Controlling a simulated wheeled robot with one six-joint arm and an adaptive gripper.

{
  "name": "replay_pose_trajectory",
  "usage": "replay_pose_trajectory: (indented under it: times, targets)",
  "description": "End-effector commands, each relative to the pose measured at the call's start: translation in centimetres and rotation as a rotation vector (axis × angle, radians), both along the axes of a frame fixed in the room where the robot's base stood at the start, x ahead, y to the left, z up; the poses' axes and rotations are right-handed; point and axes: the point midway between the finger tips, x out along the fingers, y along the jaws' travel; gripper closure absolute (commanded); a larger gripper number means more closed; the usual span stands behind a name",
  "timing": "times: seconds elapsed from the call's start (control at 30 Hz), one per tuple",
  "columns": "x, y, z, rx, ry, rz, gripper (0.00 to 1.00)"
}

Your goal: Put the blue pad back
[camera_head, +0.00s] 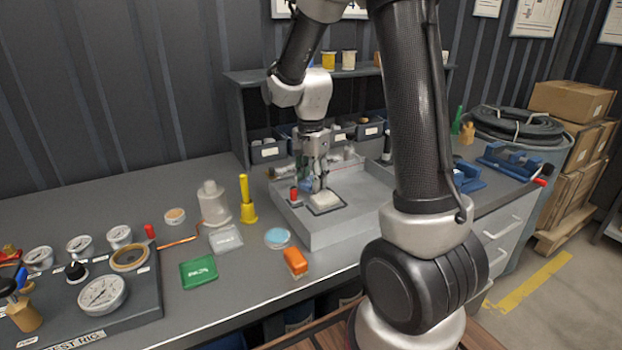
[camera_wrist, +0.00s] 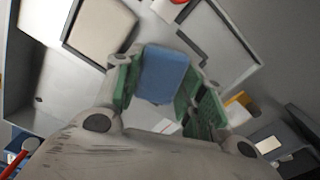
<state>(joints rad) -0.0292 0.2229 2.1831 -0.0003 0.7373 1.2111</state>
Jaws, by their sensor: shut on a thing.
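My gripper (camera_head: 316,182) is over the grey tray (camera_head: 330,235) on the bench, pointing down. In the wrist view my gripper (camera_wrist: 168,85) has its green-lined fingers on either side of the blue pad (camera_wrist: 163,72) and is shut on it. In the camera_head view the blue pad (camera_head: 305,184) shows only as a small patch beside the fingers. A cream pad (camera_wrist: 100,28) lies in a dark-edged place on the tray. A dark outlined place (camera_wrist: 217,45) with a bare grey middle is beyond the blue pad. Contact between the pad and tray is unclear.
A red-topped part (camera_head: 294,194) stands on the tray near my gripper. Bins (camera_head: 268,149) line the back.

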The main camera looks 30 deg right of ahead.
Motion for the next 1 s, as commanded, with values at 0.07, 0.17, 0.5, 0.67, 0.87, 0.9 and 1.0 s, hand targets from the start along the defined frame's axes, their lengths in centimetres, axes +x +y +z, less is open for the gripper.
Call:
replay_pose_trajectory:
  times: [0.07,0.17,0.5,0.67,0.87,0.9,1.0]
  targets:
    - [0.0,0.0,-0.3,0.000,0.001,0.000,0.86]
    - [0.0,0.0,-0.6,0.000,0.001,0.000,0.86]
    - [0.0,0.0,-0.5,0.000,0.000,0.000,0.51]
    - [0.1,0.0,0.5,0.000,-0.003,0.000,0.51]
    - [0.1,0.0,4.7,0.000,-0.006,0.000,0.51]
    - [0.1,0.0,5.6,0.000,-0.006,0.000,0.51]
    - [0.1,0.0,7.9,0.000,-0.005,0.000,0.51]
